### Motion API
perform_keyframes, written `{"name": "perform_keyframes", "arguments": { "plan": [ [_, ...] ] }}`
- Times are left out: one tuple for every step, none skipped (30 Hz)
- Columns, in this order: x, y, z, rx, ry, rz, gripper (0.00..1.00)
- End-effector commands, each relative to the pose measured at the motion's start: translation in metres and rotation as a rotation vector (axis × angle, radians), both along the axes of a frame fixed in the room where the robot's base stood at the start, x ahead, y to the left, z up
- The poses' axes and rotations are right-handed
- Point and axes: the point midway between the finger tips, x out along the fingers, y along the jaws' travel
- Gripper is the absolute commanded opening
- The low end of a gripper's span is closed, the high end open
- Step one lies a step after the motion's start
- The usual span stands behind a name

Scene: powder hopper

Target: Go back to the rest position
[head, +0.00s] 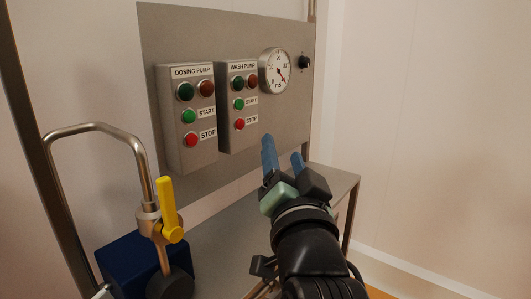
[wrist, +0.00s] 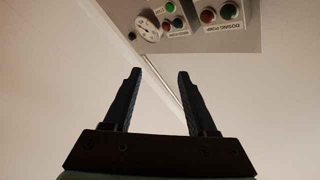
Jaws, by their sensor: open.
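My gripper (head: 284,158) is open and empty in the head view, its two blue fingers pointing up toward the panel. It is below and to the right of the wash pump box (head: 238,107). In the wrist view my gripper (wrist: 157,75) shows two dark fingers spread apart with nothing between them. The dosing pump box (head: 187,118) is on the panel at the left, with a green START button and a red STOP button. A round gauge (head: 275,71) and a small black knob (head: 304,62) are at the panel's upper right. The fingers appear apart from the panel.
A grey bench (head: 218,249) stands below the panel. At its left are a bent metal pipe with a yellow lever (head: 167,210) and a dark blue block (head: 123,262). A metal post (head: 42,150) rises at the far left. The space right of my arm is clear before the wall.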

Motion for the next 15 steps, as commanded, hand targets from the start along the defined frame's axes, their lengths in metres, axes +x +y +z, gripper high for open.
{"name": "perform_keyframes", "arguments": {
  "plan": [
    [-0.021,0.006,0.035,-0.092,-0.103,-0.037,0.57],
    [-0.034,0.009,0.055,-0.148,-0.164,-0.065,0.57],
    [-0.053,0.012,0.079,-0.22,-0.241,-0.105,0.57],
    [-0.068,0.015,0.096,-0.271,-0.298,-0.138,0.57],
    [-0.084,0.017,0.113,-0.319,-0.356,-0.172,0.57],
    [-0.106,0.021,0.133,-0.38,-0.429,-0.22,0.57],
    [-0.124,0.023,0.147,-0.423,-0.484,-0.26,0.57],
    [-0.143,0.025,0.161,-0.463,-0.538,-0.301,0.57],
    [-0.169,0.028,0.178,-0.515,-0.607,-0.359,0.57],
    [-0.189,0.029,0.189,-0.549,-0.66,-0.405,0.57],
    [-0.183,0.028,0.211,-0.55,-0.645,-0.401,0.57],
    [-0.18,0.027,0.226,-0.548,-0.636,-0.397,0.57],
    [-0.179,0.027,0.236,-0.547,-0.635,-0.395,0.57],
    [-0.179,0.027,0.245,-0.546,-0.634,-0.395,0.57],
    [-0.179,0.027,0.256,-0.545,-0.634,-0.394,0.57]
  ]
}}
